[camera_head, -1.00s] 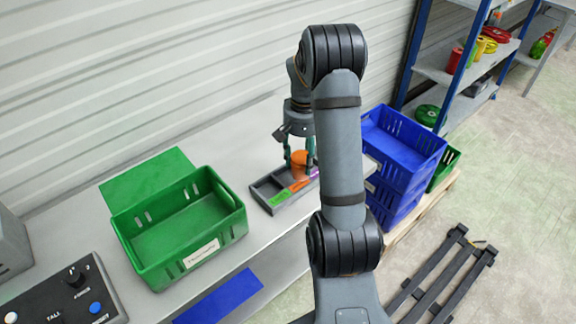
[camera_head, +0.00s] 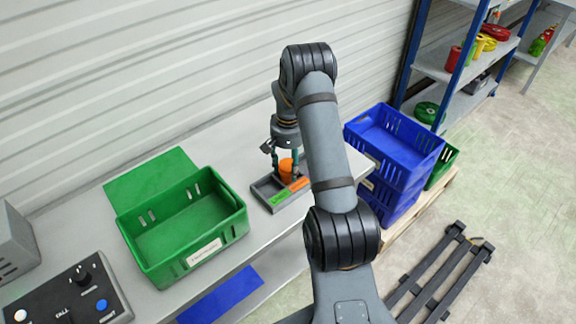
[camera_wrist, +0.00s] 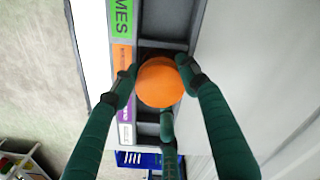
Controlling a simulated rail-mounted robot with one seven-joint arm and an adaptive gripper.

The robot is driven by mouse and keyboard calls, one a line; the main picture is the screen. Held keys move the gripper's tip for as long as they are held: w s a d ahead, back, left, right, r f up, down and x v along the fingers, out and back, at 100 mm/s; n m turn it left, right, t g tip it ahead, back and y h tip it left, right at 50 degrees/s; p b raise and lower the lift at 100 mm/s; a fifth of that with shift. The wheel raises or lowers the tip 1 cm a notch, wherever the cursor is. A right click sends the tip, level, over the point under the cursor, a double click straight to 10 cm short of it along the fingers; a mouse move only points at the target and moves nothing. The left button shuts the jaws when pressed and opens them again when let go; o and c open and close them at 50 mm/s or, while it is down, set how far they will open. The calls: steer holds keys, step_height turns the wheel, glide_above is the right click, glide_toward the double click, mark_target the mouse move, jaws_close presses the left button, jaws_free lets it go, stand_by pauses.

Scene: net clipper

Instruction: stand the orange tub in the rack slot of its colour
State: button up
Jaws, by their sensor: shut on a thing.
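The orange tub (camera_head: 286,170) is held upright in my gripper (camera_head: 287,168) at the rack. The tub (camera_wrist: 160,83) fills the space between the green fingers of my gripper (camera_wrist: 158,82) in the wrist view. The grey rack (camera_head: 262,190) has slots with coloured labels along its front. In the wrist view the tub is over or in the slot beside the orange label (camera_wrist: 122,58). The green label (camera_wrist: 122,18) is on one side and the purple label (camera_wrist: 123,108) on the other. The tub hides its own bottom, so I cannot tell whether it touches the slot floor.
A green crate (camera_head: 160,265) stands on the bench to the left, with a control box (camera_head: 70,300) beyond it. Stacked blue crates (camera_head: 425,160) stand to the right. The corrugated wall is close behind the bench. Bare bench top lies behind the rack.

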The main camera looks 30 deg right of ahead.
steer(key=shift+f, duration=0.25)
steer(key=o, duration=1)
steer(key=shift+o, duration=0.5)
steer(key=shift+r, duration=0.2)
step_height(320, 180, up, 12)
steer(key=b, duration=0.1)
